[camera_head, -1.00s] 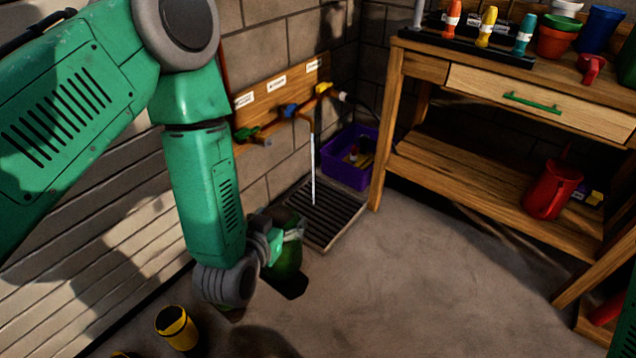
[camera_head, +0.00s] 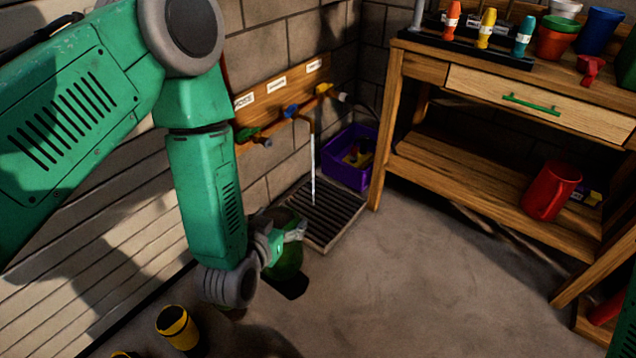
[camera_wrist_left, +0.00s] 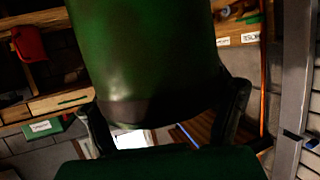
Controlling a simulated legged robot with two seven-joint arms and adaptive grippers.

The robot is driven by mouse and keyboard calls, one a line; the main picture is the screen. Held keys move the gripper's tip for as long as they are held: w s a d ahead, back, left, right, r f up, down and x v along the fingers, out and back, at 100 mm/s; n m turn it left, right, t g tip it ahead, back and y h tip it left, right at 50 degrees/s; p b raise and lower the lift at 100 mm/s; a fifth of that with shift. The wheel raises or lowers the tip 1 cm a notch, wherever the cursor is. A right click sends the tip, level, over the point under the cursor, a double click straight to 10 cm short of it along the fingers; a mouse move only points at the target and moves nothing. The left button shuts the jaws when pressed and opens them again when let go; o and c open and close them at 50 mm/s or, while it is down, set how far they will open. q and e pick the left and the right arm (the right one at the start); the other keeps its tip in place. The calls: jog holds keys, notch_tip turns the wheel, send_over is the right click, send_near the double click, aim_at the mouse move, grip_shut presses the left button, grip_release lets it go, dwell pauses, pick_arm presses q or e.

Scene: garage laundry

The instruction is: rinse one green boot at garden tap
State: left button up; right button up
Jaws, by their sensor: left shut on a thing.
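The green boot (camera_head: 287,263) is in my left gripper (camera_head: 290,234), above the floor at the front left side of the drain grate (camera_head: 327,222). In the left wrist view the boot (camera_wrist_left: 145,50) fills the top middle, with the gripper's dark fingers on both sides of it. The boot looks roughly upright; the arm hides part of it. The garden tap with the blue handle (camera_head: 291,111) is on a wooden wall board, and a thin stream of water (camera_head: 313,170) falls from it onto the grate. The boot is beside the stream, not under it. My right gripper is not in view.
More taps with green (camera_head: 246,134) and orange (camera_head: 323,89) handles flank it. A purple crate (camera_head: 345,172) stands behind the grate. A wooden workbench (camera_head: 430,68) stands on the right. The middle floor is clear.

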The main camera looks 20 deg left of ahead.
pick_arm(q)
jog(key=shift+a, duration=0.1)
jog(key=shift+s+a, duration=0.2)
jog(key=shift+a, duration=0.25)
jog(key=s+d+p, duration=0.1)
jog(key=s+d, duration=0.2)
jog(key=s, duration=0.4)
jog(key=shift+s+p, duration=0.2)
jog(key=shift+p, duration=0.15)
dwell(0.6)
jog(key=shift+d, duration=0.1)
dwell(1.0)
jog(key=s+d+r+p, duration=0.2)
jog(key=s+r+p, duration=0.2)
jog(key=p, duration=0.1)
jog(key=shift+s, duration=0.3)
dwell(1.1)
